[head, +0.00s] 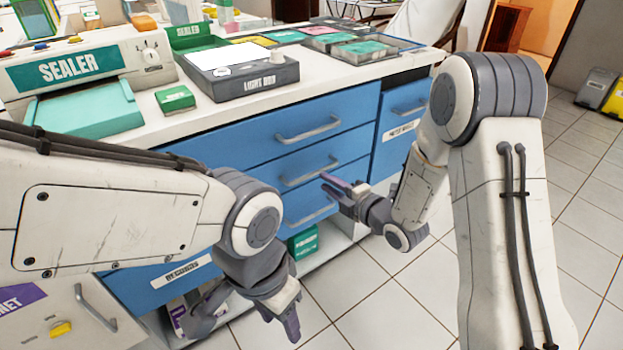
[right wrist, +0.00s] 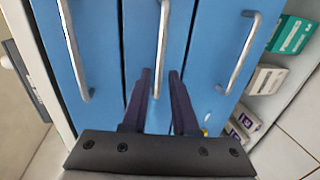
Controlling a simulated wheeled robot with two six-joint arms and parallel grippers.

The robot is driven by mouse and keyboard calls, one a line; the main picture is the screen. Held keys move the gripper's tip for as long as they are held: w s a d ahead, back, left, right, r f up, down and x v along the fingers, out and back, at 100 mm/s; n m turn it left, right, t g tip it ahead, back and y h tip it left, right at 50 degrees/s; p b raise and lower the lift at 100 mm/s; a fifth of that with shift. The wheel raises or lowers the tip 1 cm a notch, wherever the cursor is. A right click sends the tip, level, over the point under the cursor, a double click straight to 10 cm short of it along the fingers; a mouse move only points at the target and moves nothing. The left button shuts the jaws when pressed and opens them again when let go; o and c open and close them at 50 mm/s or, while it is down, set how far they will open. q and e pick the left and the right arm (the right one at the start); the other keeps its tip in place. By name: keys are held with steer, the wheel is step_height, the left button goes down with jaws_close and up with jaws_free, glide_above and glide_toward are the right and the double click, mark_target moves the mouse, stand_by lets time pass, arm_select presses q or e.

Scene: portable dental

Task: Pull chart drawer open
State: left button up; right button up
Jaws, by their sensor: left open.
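The blue cabinet has a stack of three drawers with metal bar handles: top (head: 309,130), middle (head: 310,172) and bottom (head: 311,214). All look closed. No label reading "chart" is legible. My right gripper (head: 341,185) is at the drawer fronts by the middle handle. In the right wrist view, its fingers (right wrist: 160,75) are apart, with the middle handle (right wrist: 162,45) between their tips; a gap seems to show on each side. My left gripper (head: 246,318) is open and empty, low in front of the cabinet's left part.
The white counter holds a sealer (head: 80,68), a light box (head: 240,75) and a small green box (head: 175,99). A green box (head: 303,242) sits on the low shelf. Tiled floor is clear in front.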

mark_target(313, 175)
arm_select(q)
steer(key=shift+f+b, duration=0.5)
steer(key=shift+f, duration=0.15)
arm_select(e)
steer(key=x, duration=0.7)
steer(key=shift+w, duration=0.1)
jaws_close()
stand_by(0.3)
